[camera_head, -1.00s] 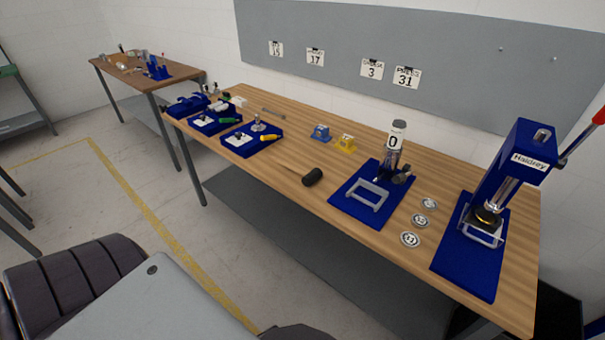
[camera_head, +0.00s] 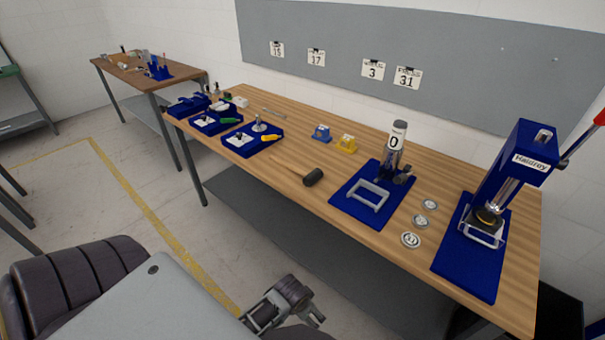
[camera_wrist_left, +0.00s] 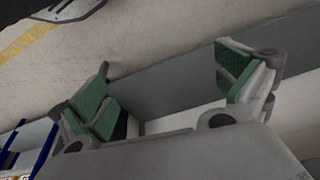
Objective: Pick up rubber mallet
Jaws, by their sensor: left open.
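The rubber mallet (camera_head: 312,177) lies on the wooden workbench (camera_head: 260,182) near its front edge in the head view. Its black head is towards the right and its light wooden handle points to the upper left. In the left wrist view my left gripper (camera_wrist_left: 163,60) is open, its green-padded fingers wide apart with nothing between them. Floor and a grey shelf show behind it; the mallet does not show there. In the head view part of my arm shows at the bottom centre, in front of and below the bench, well apart from the mallet.
A blue mat with a gauge stand (camera_head: 395,145) is right of the mallet. Metal discs (camera_head: 410,240) and a blue press (camera_head: 510,180) stand further right. Blue trays (camera_head: 252,140) lie to the left. Small blue and yellow blocks (camera_head: 345,144) sit behind. Bench around the mallet is clear.

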